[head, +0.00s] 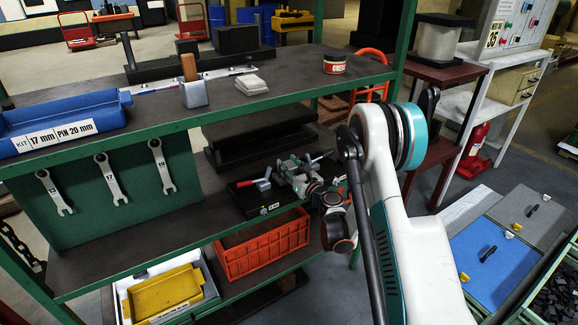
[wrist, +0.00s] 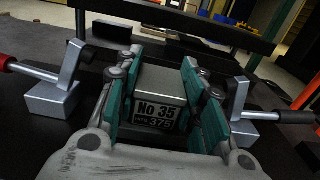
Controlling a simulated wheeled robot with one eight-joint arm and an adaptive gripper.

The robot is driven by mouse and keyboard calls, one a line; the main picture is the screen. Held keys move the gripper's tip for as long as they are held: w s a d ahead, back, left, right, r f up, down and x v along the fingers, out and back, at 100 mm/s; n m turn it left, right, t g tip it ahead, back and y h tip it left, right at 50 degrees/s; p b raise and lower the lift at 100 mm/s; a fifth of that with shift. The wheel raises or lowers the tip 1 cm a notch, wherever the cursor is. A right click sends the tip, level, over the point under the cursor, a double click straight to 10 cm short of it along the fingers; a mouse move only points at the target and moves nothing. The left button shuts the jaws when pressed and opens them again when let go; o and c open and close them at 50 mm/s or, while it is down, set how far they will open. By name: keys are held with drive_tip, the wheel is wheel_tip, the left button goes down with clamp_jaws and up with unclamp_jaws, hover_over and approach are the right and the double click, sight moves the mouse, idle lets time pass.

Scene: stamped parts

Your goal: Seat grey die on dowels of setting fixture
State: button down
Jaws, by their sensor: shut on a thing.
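The grey die (wrist: 160,84) is a block with a label reading "No 35" and "375" in the wrist view. My gripper (wrist: 160,72) is shut on it, with a teal-padded finger against each side. The setting fixture (head: 252,203) is a dark base on the middle shelf in the head view, and it also shows in the wrist view (wrist: 52,138). The dowels and the die's underside are hidden, so I cannot tell whether the die touches the base.
The upper shelf (head: 215,105) hangs over the fixture and carries a blue bin (head: 60,122), a grease tin (head: 334,64) and small blocks. Dark stacked blocks (head: 262,135) lie behind the fixture. Wrenches (head: 108,180) hang left. An orange crate (head: 264,246) sits below.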

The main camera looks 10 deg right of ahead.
sight(289, 165)
drive_tip(key=c, duration=1)
unclamp_jaws()
drive_tip(key=shift+f, duration=0.1)
wheel_tip(289, 165, up, 10)
drive_tip(key=shift+r, duration=0.1)
